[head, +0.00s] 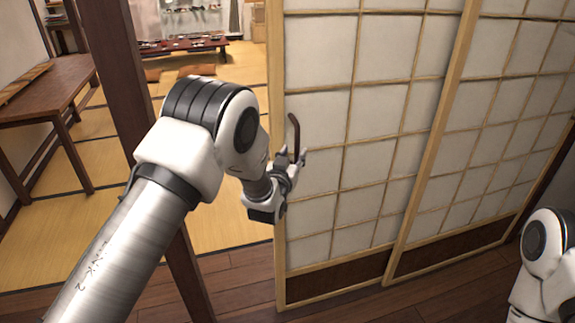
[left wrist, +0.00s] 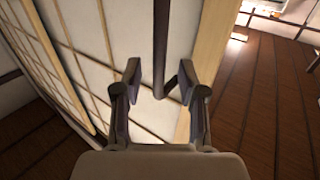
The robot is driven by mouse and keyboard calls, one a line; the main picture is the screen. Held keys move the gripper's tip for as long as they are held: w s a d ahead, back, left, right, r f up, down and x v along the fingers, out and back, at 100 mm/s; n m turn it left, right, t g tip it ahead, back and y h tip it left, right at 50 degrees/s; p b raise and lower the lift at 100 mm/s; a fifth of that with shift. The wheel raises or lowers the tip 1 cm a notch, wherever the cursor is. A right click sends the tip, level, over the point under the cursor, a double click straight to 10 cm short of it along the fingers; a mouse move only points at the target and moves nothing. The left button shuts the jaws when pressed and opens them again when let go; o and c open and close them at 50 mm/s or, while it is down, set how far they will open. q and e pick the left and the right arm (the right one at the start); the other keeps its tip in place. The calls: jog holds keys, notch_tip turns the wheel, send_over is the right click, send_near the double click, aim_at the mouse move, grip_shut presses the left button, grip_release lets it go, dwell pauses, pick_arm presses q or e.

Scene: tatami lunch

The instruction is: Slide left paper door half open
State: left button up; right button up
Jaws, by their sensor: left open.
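The left paper door (head: 320,110) is a light wood lattice with white paper panes and a dark lower panel. Its left frame edge stands apart from a dark post, with an opening between. A dark, slim upright handle (head: 294,134) is on the door near that edge. My left gripper (head: 292,158) is open at the handle's lower part. In the left wrist view the handle (left wrist: 160,45) comes down between the two spread fingers of my left gripper (left wrist: 159,80). I cannot tell whether either finger touches it. My right gripper is out of view; only part of my right arm shows.
A second paper door (head: 495,120) stands to the right. The dark post (head: 130,90) stands left of the opening. Beyond are tatami mats (head: 225,210), a wooden table (head: 50,90) and a low red-brown table (head: 185,45). Dark wood floor (head: 350,308) lies in front.

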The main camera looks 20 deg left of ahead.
pick_arm(q)
jog(key=s, duration=0.7)
jog(key=shift+s, duration=0.3)
jog(key=s+a+f+n+g, duration=0.1)
jog(key=s+a+f+g, duration=0.25)
jog(key=s+f, duration=0.7)
jog(key=s+a+f+g, duration=0.2)
jog(key=s+f+g, duration=0.35)
jog(key=f, duration=0.95)
jog(key=s+f+g, duration=0.3)
jog(key=s+g, duration=0.1)
jog(key=s, duration=0.9)
jog(key=s+f+g, duration=0.3)
jog(key=s+g, duration=0.2)
jog(key=s, duration=0.8)
jog(key=shift+d+m, duration=0.3)
jog(key=shift+f, duration=0.1)
